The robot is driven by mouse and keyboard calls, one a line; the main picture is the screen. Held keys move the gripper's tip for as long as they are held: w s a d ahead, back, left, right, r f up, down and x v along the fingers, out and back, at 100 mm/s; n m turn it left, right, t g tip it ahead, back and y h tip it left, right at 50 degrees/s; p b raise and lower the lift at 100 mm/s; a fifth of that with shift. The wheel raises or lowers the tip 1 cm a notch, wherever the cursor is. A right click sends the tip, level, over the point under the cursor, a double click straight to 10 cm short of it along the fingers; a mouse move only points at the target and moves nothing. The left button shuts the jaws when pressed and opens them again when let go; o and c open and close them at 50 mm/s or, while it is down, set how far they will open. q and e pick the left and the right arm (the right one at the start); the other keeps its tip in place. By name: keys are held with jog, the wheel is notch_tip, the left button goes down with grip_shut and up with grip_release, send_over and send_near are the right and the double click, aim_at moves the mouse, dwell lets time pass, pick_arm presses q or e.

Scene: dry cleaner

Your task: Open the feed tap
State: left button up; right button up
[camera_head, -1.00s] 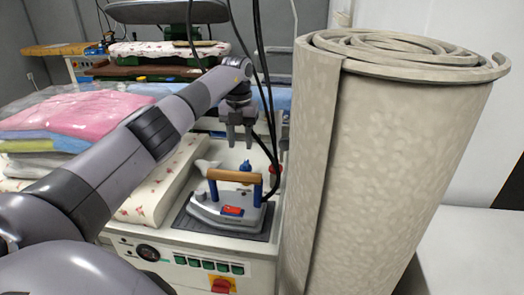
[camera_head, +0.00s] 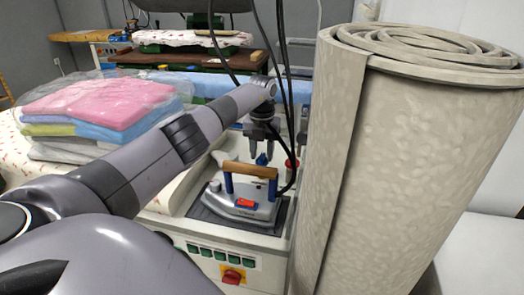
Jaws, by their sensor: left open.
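A small blue tap handle (camera_head: 262,159) stands on the ironing unit's top, behind the iron. A red knob (camera_head: 291,165) is to its right, partly behind a black cable. Which of them is the feed tap I cannot tell. My left gripper (camera_head: 262,150) points down, open, with its fingertips just above the blue handle in the picture. Whether they touch it I cannot tell. My right gripper is not in view.
An iron (camera_head: 243,203) with a wooden handle rests on a dark pad in front of the taps. Black cables hang close to the gripper. A large rolled carpet (camera_head: 410,170) stands at right. Bagged folded laundry (camera_head: 100,105) lies at left.

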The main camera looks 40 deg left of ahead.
pick_arm(q)
grip_shut()
jog(key=shift+m, duration=0.4)
jog(key=m, duration=0.3)
jog(key=shift+r+m+b, duration=0.1)
jog(key=shift+m+b, duration=0.2)
jog(key=shift+m, duration=0.1)
jog(key=m, duration=0.4)
jog(key=shift+w+m, duration=0.1)
jog(key=shift+m, duration=0.2)
jog(key=m, duration=0.4)
jog(key=shift+b, duration=0.35)
jog(key=m, duration=0.4)
jog(key=shift+m, duration=0.3)
grip_release()
